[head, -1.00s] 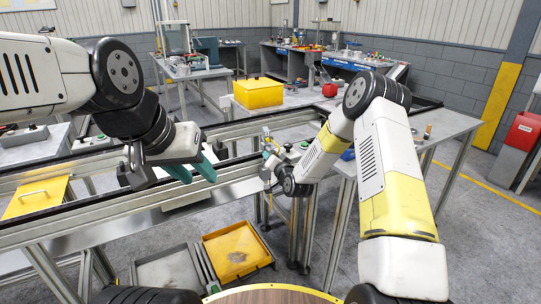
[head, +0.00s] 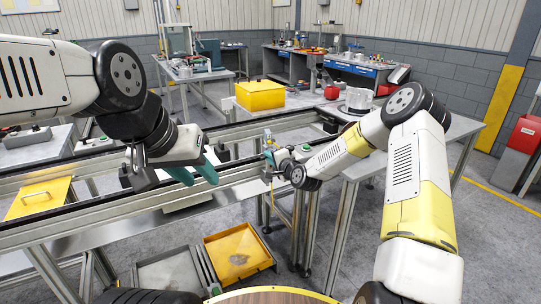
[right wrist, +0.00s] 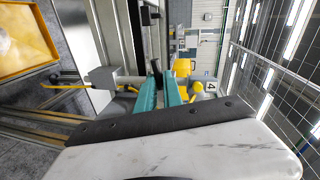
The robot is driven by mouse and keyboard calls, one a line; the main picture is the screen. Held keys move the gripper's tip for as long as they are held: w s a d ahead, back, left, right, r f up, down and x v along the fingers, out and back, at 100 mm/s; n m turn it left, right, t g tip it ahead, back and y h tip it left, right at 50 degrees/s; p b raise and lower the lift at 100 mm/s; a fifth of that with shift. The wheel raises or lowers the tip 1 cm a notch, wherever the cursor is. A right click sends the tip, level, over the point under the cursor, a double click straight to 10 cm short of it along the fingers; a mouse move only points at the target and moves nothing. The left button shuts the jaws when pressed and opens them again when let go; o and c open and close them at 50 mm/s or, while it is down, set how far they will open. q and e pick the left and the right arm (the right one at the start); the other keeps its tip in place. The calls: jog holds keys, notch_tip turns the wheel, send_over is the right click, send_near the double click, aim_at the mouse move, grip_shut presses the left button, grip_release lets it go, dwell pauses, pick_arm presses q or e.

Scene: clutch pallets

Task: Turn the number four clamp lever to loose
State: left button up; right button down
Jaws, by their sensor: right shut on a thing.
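The number four clamp (right wrist: 105,78) shows as a grey body in the right wrist view, with a small plate marked 4 (right wrist: 210,86) to the right of the fingers. In the head view the clamp (head: 267,141) is small, at the rail's near right end. My right gripper (right wrist: 157,74) is at the clamp, its teal fingers close together and shut on a dark, narrow part, seemingly the clamp lever; the fingers hide most of it. The lever's setting cannot be read. My left gripper (head: 194,176) is open and empty above the left rails, away from the clamp.
A yellow box (head: 260,95) stands behind the rails. A clear cylinder (head: 358,101) and a red object (head: 332,92) sit on the right table. Yellow (head: 237,252) and grey (head: 168,272) trays lie low in front.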

jog(key=shift+w+d+r, duration=0.25)
jog(key=shift+d, duration=0.05)
jog(key=c, duration=1.5)
grip_release()
jog(key=shift+f, duration=0.1)
jog(key=shift+s+a, duration=0.1)
jog(key=shift+s, duration=0.1)
jog(key=v, duration=0.7)
jog(key=shift+s, duration=0.25)
